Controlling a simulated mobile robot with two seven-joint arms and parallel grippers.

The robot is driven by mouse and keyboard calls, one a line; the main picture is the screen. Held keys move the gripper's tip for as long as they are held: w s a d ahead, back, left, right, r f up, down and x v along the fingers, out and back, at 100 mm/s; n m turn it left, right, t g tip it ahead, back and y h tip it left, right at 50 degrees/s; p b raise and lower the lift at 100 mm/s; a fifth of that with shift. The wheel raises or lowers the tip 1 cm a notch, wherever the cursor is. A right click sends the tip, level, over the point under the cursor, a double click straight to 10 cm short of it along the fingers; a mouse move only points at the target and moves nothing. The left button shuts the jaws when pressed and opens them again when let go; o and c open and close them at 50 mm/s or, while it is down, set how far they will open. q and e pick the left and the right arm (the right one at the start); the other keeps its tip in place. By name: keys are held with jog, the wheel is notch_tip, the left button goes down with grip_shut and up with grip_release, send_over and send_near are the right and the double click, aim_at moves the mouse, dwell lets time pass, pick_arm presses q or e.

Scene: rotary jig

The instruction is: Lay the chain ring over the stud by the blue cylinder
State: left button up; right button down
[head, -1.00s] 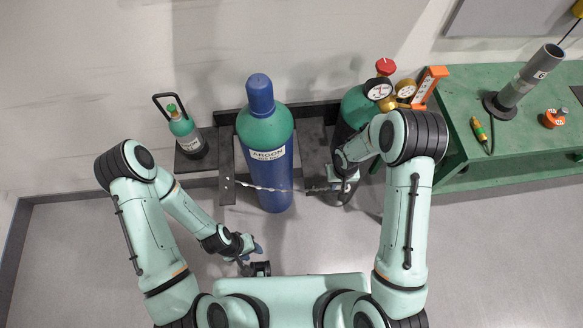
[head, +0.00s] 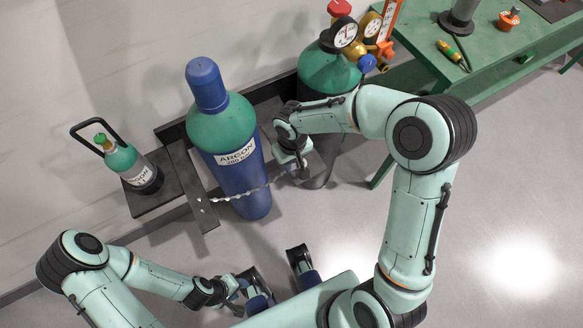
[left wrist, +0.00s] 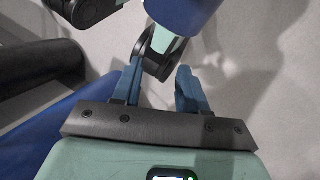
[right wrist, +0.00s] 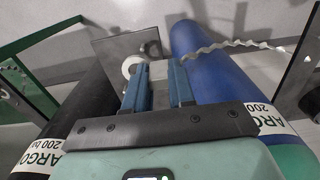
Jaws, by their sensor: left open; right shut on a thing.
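The blue cylinder (head: 243,178) with green shoulder and ARGON label stands upright in the rack. A pale chain (head: 240,192) runs from the rack plate on its left across its front to my right gripper (head: 298,170). The chain also shows in the right wrist view (right wrist: 225,46). My right gripper (right wrist: 160,75) is shut on the chain's end, between the blue cylinder and the dark cylinder. A pale ring-like shape (right wrist: 131,67) is beside a fingertip; I cannot tell if it is chain ring or stud. My left gripper (left wrist: 160,80) is open and empty, low near my base.
A dark cylinder (head: 325,105) with green shoulder and gauges stands right of the blue one. A small cylinder (head: 135,168) stands on the rack shelf at left. A rack plate (right wrist: 125,50) stands ahead of my right gripper. A green bench (head: 440,70) is at upper right.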

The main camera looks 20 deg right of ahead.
aim_at(293, 178)
jog(key=shift+s+r, duration=0.1)
jog(key=shift+f+b, duration=0.75)
jog(key=shift+f, duration=0.15)
notch_tip(293, 178, down, 4)
jog(key=b, duration=0.2)
jog(key=shift+r+b, duration=0.15)
jog(key=shift+b, duration=0.25)
pick_arm(q)
jog(key=shift+t, duration=0.5)
jog(key=shift+w+a+f+b, duration=0.15)
jog(key=shift+w+f, duration=0.35)
jog(key=shift+f, duration=0.3)
jog(key=shift+w+a+f+b, duration=0.1)
jog(key=shift+w+f, duration=0.4)
jog(key=shift+f, duration=0.35)
jog(key=shift+w+a+f+b, duration=0.15)
jog(key=shift+w+f, duration=0.35)
jog(key=shift+f, duration=0.3)
pick_arm(e)
jog(key=shift+f, duration=0.5)
pick_arm(q)
jog(key=shift+s+f+b, duration=0.1)
jog(key=shift+f+b, duration=0.4)
jog(key=shift+f, duration=0.15)
pick_arm(e)
jog(key=shift+f, duration=0.75)
